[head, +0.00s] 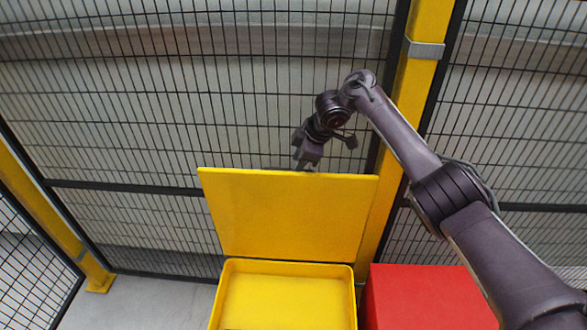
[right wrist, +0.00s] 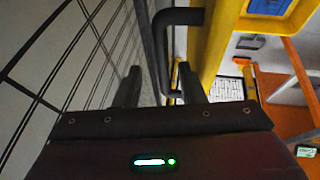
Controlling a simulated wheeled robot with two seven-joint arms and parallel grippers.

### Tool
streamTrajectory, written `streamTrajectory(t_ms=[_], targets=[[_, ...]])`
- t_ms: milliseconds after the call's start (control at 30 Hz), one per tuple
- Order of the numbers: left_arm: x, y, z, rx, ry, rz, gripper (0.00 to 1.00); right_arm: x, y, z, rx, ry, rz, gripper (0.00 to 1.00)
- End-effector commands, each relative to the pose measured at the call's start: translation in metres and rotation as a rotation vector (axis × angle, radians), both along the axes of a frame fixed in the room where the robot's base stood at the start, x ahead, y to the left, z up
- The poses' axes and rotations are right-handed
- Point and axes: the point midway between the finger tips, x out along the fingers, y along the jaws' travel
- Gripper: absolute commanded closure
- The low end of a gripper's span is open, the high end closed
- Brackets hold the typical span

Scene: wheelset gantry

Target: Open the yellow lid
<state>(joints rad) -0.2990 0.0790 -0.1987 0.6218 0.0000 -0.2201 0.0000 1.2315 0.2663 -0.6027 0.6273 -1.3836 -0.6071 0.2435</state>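The yellow lid (head: 288,215) stands raised, close to upright, at the back of the yellow box (head: 288,267). The box is open and its inside shows. My right gripper (head: 307,164) is at the lid's top edge, left of the post. In the right wrist view, its two fingers (right wrist: 161,92) are apart. A dark bent bar (right wrist: 158,50), which looks like a handle, runs between them, with gaps showing beside it. Contact with the bar is unclear. My left gripper is not in view.
A black wire mesh fence (head: 200,90) stands close behind the lid. A yellow post (head: 418,75) rises behind my right arm. A red box (head: 425,295) stands right of the yellow box. Grey floor (head: 150,300) is free at the left.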

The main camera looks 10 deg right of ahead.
Motion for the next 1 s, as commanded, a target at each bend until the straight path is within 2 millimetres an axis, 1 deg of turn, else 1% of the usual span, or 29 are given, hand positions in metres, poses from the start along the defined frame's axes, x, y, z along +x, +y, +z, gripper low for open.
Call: streamTrajectory(t_ms=[33, 100, 200, 300, 667, 767, 867, 1000], targets=[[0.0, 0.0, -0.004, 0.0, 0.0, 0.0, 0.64, -0.002, -0.004, 0.007, -0.001, -0.005, 0.0, 0.64], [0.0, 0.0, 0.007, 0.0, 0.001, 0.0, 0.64, -0.005, -0.008, 0.021, -0.004, -0.003, -0.002, 0.64], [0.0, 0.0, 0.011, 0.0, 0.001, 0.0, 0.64, -0.009, -0.011, 0.029, -0.003, -0.001, -0.001, 0.64], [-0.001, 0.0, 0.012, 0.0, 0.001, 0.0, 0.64, -0.01, -0.012, 0.032, -0.003, 0.0, -0.002, 0.64], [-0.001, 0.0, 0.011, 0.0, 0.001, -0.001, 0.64, -0.01, -0.012, 0.031, -0.002, 0.0, -0.002, 0.64], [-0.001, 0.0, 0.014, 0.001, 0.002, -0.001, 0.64, -0.01, -0.012, 0.035, -0.002, 0.0, -0.002, 0.64], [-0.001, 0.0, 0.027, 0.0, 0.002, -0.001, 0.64, -0.01, -0.012, 0.047, -0.001, -0.001, -0.002, 0.64], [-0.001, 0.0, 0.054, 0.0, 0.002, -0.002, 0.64, -0.01, -0.012, 0.074, -0.001, -0.001, -0.002, 0.64]])
